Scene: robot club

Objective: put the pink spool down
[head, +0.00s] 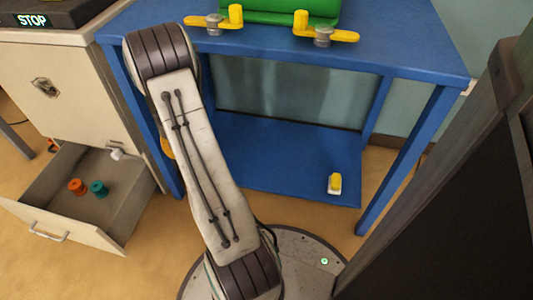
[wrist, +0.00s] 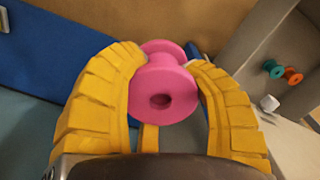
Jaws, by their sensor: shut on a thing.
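A pink spool (wrist: 163,88) is held between the yellow fingers of my gripper (wrist: 167,62) in the wrist view, its hollow end facing the camera. The fingers press on it from both sides. Nothing visible touches it from below. In the head view my own arm hides the spool and most of the gripper; only a bit of yellow finger (head: 167,148) shows beside the blue table's left leg.
An open drawer (head: 123,222) at left holds an orange spool (head: 77,186), a teal spool (head: 98,188) and a small white thing (head: 117,154). The blue table (head: 400,45) has a low shelf (head: 270,165) bearing a yellow-and-white object (head: 334,184). Tan floor is clear at lower left.

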